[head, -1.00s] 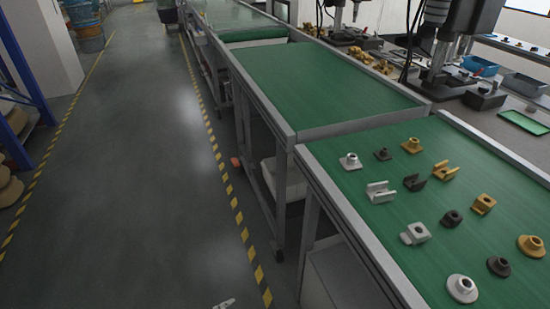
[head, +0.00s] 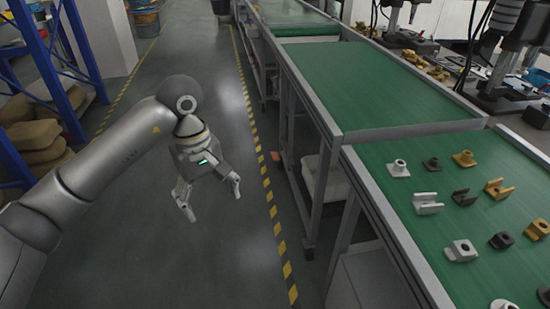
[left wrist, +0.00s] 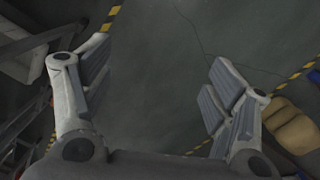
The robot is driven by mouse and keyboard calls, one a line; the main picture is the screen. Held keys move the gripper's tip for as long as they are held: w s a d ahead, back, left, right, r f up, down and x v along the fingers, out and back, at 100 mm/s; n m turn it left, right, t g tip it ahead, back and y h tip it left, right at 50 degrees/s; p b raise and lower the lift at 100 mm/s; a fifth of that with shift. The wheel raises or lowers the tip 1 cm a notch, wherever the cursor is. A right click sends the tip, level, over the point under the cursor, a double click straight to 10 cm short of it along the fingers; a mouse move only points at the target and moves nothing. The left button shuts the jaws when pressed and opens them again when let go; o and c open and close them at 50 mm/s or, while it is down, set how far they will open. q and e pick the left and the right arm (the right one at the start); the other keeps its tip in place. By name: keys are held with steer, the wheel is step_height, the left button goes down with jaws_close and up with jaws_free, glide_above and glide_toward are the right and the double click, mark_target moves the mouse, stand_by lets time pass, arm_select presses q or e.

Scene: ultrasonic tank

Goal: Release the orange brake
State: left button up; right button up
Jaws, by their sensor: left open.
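A small orange piece (head: 276,156), perhaps the brake, shows low by the foot of the conveyor frame in the head view. It is too small to tell its position. My left gripper (head: 213,202) is open and empty over the grey floor, left of the orange piece and apart from it. In the left wrist view my left gripper's two fingers (left wrist: 160,88) are spread wide with only floor between them. My right gripper is not in view.
A green-topped conveyor table (head: 410,240) with white, dark and gold-coloured parts stands at right. A blue shelf rack (head: 75,50) with brown sacks (head: 38,135) stands at left. The floor aisle between yellow-black lines is clear around my gripper.

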arm_select(q)
steer(key=shift+w+a+r+y, duration=0.15)
steer(key=shift+a+r+y, duration=0.3)
steer(key=shift+a, duration=0.25)
steer(key=shift+c, duration=0.3)
